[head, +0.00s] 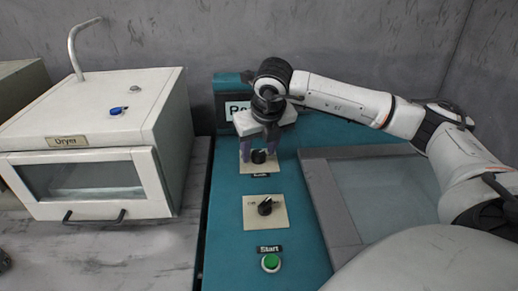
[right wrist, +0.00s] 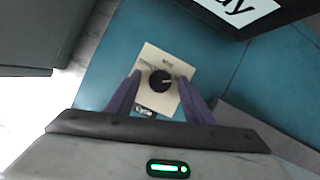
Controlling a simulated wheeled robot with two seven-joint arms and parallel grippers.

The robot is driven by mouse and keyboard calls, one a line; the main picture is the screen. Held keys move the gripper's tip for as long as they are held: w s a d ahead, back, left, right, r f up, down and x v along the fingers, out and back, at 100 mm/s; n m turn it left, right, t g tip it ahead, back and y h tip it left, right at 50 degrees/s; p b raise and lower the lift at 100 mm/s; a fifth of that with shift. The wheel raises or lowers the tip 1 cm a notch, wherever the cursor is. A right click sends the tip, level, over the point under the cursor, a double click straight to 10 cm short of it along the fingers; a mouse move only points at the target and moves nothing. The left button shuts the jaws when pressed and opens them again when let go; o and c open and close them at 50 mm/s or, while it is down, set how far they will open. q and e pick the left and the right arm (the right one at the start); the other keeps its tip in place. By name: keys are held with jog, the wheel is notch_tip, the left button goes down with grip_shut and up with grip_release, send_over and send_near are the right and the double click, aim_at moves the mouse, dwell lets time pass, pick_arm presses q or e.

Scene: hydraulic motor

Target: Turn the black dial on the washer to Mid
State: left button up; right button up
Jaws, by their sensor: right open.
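The teal washer (head: 225,225) carries two black dials on cream plates. The upper black dial (head: 259,157) also shows in the right wrist view (right wrist: 160,81), above a label reading "Cycle". Its pointer mark faces right there; the small print around it is too blurred to read surely. The lower black dial (head: 265,207) sits nearer, its pointer towards the upper right. My right gripper (head: 258,149) is over the upper dial, open, with its purple fingers on either side of it. I cannot tell whether they touch it. My left gripper is out of view.
A green start button (head: 270,262) is below the lower dial. A glass lid (head: 385,195) with a grey frame lies right of the panel. A white dryer (head: 100,130) with a blue knob (head: 117,110) stands at the left. The near panel is clear.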

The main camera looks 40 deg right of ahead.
jog(key=c, duration=1)
jog(key=shift+c, duration=0.2)
